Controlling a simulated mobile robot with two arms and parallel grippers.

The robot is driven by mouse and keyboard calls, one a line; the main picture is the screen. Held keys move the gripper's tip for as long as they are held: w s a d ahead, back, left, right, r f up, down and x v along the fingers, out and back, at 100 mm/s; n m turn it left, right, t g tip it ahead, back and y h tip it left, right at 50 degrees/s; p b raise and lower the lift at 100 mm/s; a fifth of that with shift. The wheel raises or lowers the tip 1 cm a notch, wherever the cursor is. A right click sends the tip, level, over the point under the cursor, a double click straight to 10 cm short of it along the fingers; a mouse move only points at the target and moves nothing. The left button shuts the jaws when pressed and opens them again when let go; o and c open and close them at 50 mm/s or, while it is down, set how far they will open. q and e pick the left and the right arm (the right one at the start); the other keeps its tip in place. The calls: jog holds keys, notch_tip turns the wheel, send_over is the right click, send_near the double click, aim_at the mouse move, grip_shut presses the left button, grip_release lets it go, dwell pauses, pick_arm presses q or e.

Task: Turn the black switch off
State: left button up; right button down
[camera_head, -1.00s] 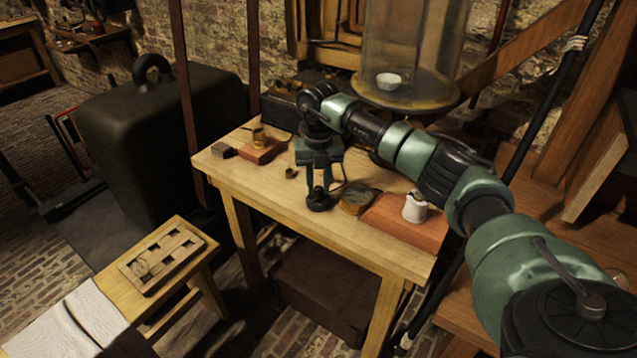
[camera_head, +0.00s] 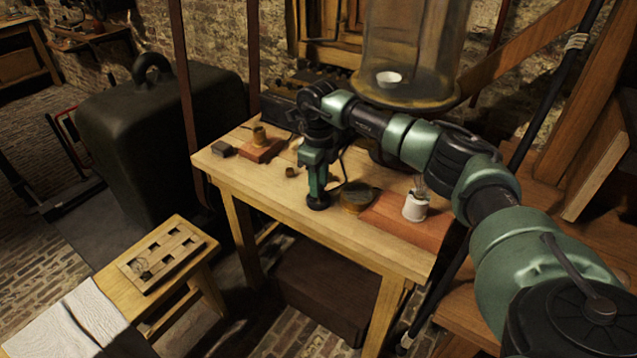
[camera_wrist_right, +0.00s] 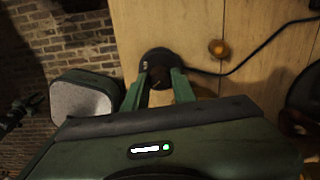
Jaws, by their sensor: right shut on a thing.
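The black switch (camera_head: 318,202) is a small round piece on the front edge of the wooden table. In the right wrist view the switch (camera_wrist_right: 158,64) shows as a dark disc with a cable running off to the right. My right gripper (camera_head: 318,190) points down over the switch and is shut on it. In the right wrist view the two green fingers of my right gripper (camera_wrist_right: 160,85) stand on either side of the switch's middle part. The switch's setting cannot be made out. My left gripper is not in view.
A round brass-coloured tin (camera_head: 356,197) stands just right of the switch. A white jar (camera_head: 415,206) stands on a red-brown board (camera_head: 385,222). A small brass cup (camera_head: 291,172) and a dark block (camera_head: 223,150) lie to the left. A slotted wooden rack (camera_head: 165,262) sits on a lower bench.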

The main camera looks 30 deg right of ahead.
jog(key=shift+n, duration=0.9)
jog(key=c, duration=1.1)
grip_release()
jog(key=shift+c, duration=0.2)
jog(key=shift+r, duration=0.15)
notch_tip(320, 180, up, 8)
jog(key=shift+f+b, duration=0.2)
jog(key=shift+b, duration=0.25)
